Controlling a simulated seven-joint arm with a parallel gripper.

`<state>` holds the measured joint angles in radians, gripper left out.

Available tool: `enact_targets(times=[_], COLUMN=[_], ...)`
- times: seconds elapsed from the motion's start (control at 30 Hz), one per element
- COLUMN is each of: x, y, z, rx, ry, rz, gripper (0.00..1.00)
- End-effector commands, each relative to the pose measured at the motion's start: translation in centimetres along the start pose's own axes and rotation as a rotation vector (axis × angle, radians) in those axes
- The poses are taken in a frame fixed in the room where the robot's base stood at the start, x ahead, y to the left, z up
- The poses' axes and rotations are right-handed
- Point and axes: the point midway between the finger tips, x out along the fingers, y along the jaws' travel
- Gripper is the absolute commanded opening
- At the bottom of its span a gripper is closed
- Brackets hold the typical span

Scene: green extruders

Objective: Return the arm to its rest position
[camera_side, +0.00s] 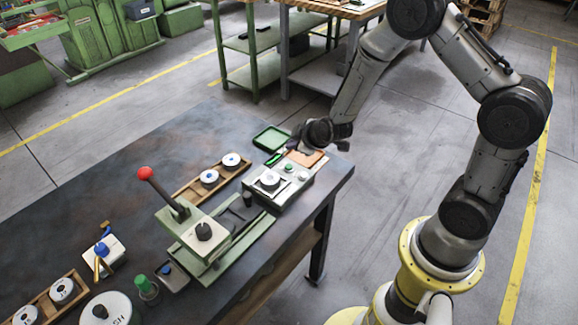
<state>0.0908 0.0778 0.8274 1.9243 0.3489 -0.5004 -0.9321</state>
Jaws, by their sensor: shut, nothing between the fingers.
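My gripper (298,139) is at the end of my grey arm, which reaches in from the right over the table's back right corner. It is small and dark here, shut and empty. It is above the area of a green tray (271,138) and an orange-brown pad (305,158). A grey device (292,190) with a round white dial stands just in front of the gripper, apart from it. The exact height of the fingers above the table is hard to tell.
A green press (205,235) with a red-knobbed lever (146,174) stands mid-table. Wooden trays (185,194) hold white discs. A white round part (110,310) and a green-topped bottle (146,287) are at the front. The dark table (120,185) has free room at back left.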

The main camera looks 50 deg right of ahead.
Motion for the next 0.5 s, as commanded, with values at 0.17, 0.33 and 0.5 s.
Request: enact_targets(times=[0.17,0.33,0.5], x=[0.0,-1.8,-8.9], y=[0.0,2.1,6.5], z=[-0.1,-3.3,-10.1], rx=[-0.001,0.006,0.016], ry=[0.002,0.075,0.24], rz=[0.0,0.043,0.105], gripper=[0.0,0.0,0.0])
